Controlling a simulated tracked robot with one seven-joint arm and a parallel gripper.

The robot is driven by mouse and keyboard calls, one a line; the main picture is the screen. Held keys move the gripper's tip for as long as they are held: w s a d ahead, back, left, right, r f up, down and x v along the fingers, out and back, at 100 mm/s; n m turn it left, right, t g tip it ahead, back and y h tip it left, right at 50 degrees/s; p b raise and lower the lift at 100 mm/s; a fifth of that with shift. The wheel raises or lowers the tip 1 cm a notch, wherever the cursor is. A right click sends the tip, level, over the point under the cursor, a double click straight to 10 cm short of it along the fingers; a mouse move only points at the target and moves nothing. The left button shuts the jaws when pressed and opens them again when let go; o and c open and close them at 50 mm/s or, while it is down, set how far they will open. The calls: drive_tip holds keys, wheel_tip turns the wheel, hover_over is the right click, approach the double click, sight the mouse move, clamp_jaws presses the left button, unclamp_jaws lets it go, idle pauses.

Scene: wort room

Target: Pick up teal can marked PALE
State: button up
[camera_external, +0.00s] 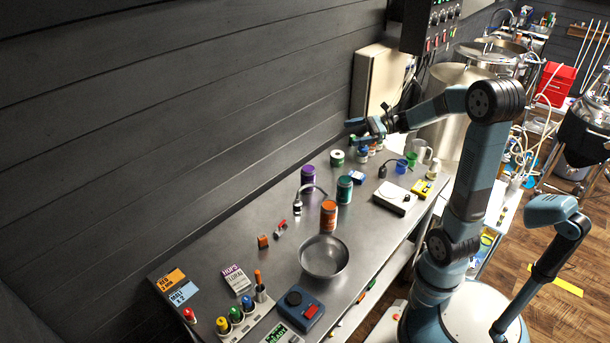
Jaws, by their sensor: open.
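The teal can (344,191) stands upright on the metal bench, between a purple can (308,178) and a white device; its marking is too small to read. An orange can (328,216) stands just in front of it, to the lower left. My gripper (356,132) is open at the end of the raised arm. In the picture it is above and slightly right of the teal can, clear of it and pointing left. I see nothing between its fingers.
A metal bowl (324,256) sits nearer on the bench (260,275). A white device (395,198) stands right of the teal can. A green-and-white roll-like item (337,158) stands behind it. A dark wall bounds the bench's far side.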

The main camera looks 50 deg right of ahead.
drive_tip(key=s+d+r+m+y, duration=0.1)
drive_tip(key=s+r, duration=0.1)
approach(340, 186)
drive_tip(key=w+f, duration=0.2)
drive_tip(key=shift+w+a+f+m+y, duration=0.15)
drive_tip(key=shift+w+f+m+y, duration=0.05)
drive_tip(key=shift+w+m+y, duration=0.15)
drive_tip(key=shift+x, duration=3.75)
drive_tip(key=shift+r, duration=0.15)
drive_tip(key=c, duration=1.3)
drive_tip(key=shift+c, duration=0.2)
